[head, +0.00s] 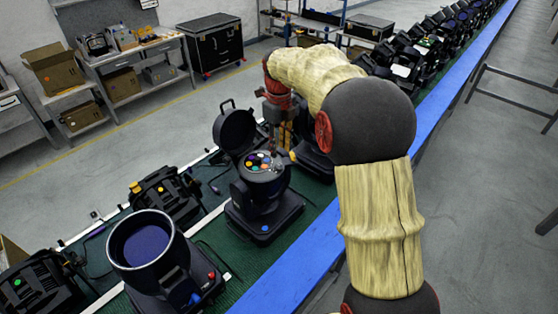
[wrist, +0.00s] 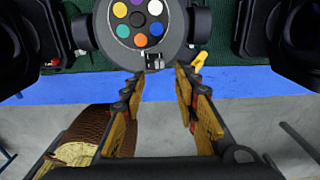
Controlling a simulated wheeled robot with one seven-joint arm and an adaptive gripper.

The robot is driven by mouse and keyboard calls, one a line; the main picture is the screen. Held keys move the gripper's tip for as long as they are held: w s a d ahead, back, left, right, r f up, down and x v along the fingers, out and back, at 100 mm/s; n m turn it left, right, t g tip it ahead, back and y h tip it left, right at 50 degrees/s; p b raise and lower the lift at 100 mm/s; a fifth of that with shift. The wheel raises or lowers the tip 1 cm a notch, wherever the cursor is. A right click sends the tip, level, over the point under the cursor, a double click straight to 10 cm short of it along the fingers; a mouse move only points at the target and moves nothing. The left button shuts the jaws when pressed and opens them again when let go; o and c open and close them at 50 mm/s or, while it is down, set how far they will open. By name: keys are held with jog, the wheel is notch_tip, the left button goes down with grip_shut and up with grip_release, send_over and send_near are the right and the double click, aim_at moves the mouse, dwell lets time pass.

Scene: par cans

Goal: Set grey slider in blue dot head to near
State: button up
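The blue dot head (head: 262,190) is a black par can with its round lid (head: 234,131) tipped open and a blue dot (head: 264,228) on its base. Inside is a grey disc with several coloured discs, seen from above in the wrist view (wrist: 122,43). A small grey and black part, apparently the grey slider (wrist: 153,61), sits at the disc's edge facing my gripper. My gripper (wrist: 160,75) is open, its fingertips apart on either side of that part. Nothing is between the fingers. In the head view, my arm partly hides the gripper.
A yellow tab (wrist: 199,60) sticks out right of the fingertips. Other par cans stand close by, one with a wide open barrel (head: 145,243) in front and a yellow-dotted one (head: 165,195) to the left. A blue rail (head: 300,270) edges the green bench.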

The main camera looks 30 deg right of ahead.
aim_at(279, 164)
notch_tip(279, 164, down, 7)
jog(key=shift+r+p, duration=0.2)
jog(key=shift+p, duration=0.1)
jog(key=shift+c, duration=0.8)
grip_shut()
